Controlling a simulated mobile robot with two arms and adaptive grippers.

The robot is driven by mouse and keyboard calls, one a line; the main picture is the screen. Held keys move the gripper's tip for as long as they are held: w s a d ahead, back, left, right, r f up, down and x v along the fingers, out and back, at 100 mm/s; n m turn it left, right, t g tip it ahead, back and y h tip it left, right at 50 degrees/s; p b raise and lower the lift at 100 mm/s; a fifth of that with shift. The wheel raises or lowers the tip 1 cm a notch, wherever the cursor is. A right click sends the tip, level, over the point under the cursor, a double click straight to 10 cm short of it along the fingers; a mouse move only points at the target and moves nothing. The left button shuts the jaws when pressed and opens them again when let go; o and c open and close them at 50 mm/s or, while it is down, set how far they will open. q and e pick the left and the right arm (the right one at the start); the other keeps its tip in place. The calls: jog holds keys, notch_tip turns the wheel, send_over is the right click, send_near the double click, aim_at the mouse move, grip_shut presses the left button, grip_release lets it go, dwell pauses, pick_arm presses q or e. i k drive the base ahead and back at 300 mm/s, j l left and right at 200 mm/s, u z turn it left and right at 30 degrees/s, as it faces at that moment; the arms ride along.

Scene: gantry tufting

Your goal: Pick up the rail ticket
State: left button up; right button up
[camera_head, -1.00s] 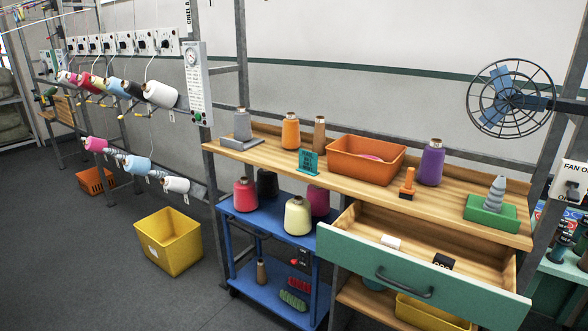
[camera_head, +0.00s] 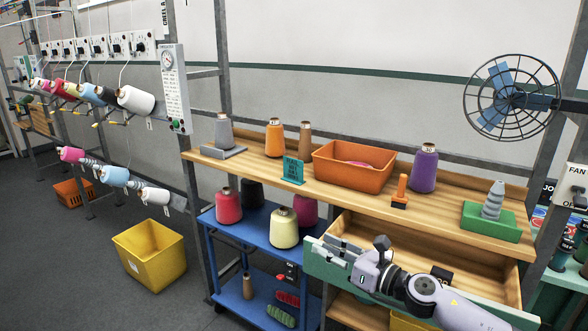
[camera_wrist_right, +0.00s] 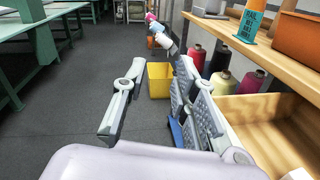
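Small white tags hang under the cones on the creel rails, one by the upper white cone (camera_head: 136,100) and one by the lower white cone (camera_head: 155,196). A white piece (camera_wrist_right: 297,174) lies in the open drawer (camera_wrist_right: 262,108), cut by the right wrist view's edge. My right gripper (camera_head: 342,262) is above the green drawer front in the head view. In the right wrist view its fingers (camera_wrist_right: 160,85) are spread and nothing is between them. My left gripper is not in view.
A yellow bin (camera_head: 150,255) stands on the floor left of the blue cart (camera_head: 260,230). The wooden bench (camera_head: 250,165) holds cones, an orange tray (camera_head: 352,178) and a teal sign (camera_head: 292,170). A caged fan (camera_head: 512,97) is at right.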

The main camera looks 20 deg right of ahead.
aim_at(293, 168)
jog(key=i+l, duration=0.4)
jog(key=i, duration=0.15)
jog(key=i+l, duration=0.35)
jog(key=i, duration=0.25)
